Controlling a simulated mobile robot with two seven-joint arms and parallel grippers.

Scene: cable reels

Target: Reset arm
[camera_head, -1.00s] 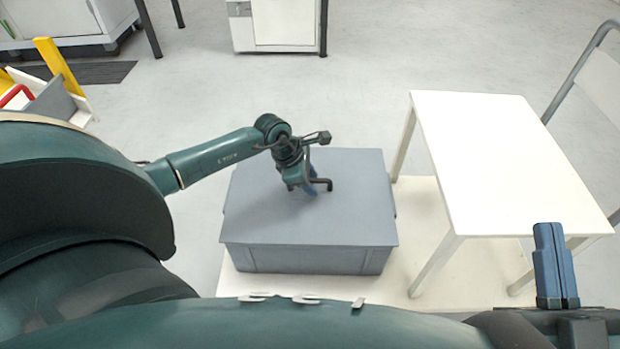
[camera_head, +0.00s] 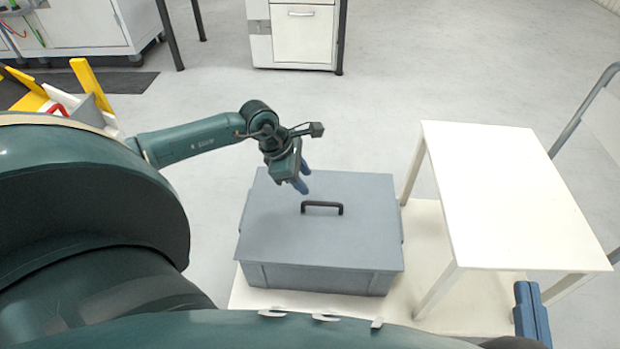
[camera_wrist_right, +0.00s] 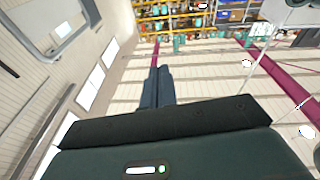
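My left gripper (camera_head: 301,178) hangs above the back left part of a closed grey box (camera_head: 345,235). Its two blue fingers show apart, with nothing between them. The black handle (camera_head: 322,205) on the box lid is clear of the fingers, to their lower right. My right gripper (camera_head: 533,312) shows at the lower right edge. In the right wrist view its blue fingers (camera_wrist_right: 157,88) lie together with nothing held.
The box stands on a low pale platform (camera_head: 470,300). A white table (camera_head: 515,190) stands to its right, with a grey-framed object beyond. Cabinets (camera_head: 303,35) stand at the back. Open floor lies between. Shelves with bins (camera_wrist_right: 200,20) show in the right wrist view.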

